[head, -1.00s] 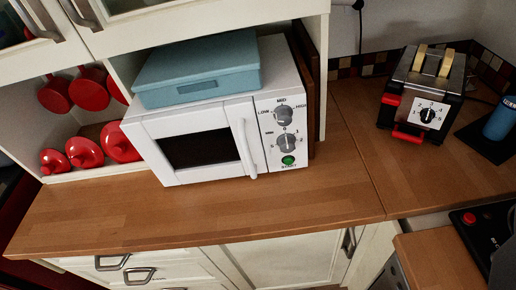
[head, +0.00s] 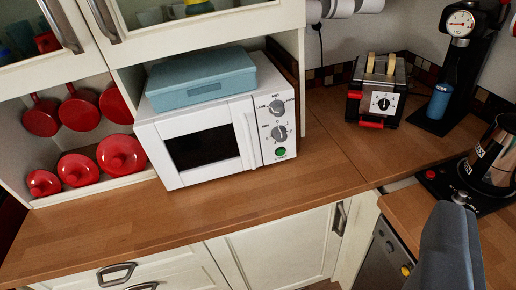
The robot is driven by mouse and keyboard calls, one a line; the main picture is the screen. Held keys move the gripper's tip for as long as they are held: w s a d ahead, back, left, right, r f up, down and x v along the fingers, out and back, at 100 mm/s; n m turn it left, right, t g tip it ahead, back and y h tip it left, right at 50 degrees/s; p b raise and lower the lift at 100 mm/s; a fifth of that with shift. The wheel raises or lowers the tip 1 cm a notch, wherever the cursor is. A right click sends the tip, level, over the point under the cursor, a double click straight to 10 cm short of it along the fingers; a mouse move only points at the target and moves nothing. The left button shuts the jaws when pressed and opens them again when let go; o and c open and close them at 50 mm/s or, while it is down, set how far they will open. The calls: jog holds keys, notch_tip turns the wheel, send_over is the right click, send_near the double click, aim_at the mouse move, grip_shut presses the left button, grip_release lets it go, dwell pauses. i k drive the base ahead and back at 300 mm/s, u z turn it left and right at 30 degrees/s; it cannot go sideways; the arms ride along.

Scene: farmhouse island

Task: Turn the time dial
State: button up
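The white microwave (head: 205,140) stands on the wooden counter under the cabinet, its door shut. On its right-hand panel, the lower grey dial (head: 279,132) sits between the upper LOW-MID-HIGH dial (head: 277,107) and the green start button (head: 281,152). I take the lower one as the time dial; its markings are too small to read surely. My gripper (head: 452,208) shows as a dark grey shape at the lower right, well away from the microwave and apart from the dials. Its finger opening cannot be made out.
A blue box (head: 200,78) lies on the microwave. A toaster (head: 377,92) with its own dial and a coffee machine (head: 460,65) stand at the right. The counter front (head: 230,205) is clear.

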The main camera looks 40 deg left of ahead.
aim_at(279, 133)
jog(key=z, duration=0.15)
jog(key=i, duration=0.9)
jog(key=u, duration=0.1)
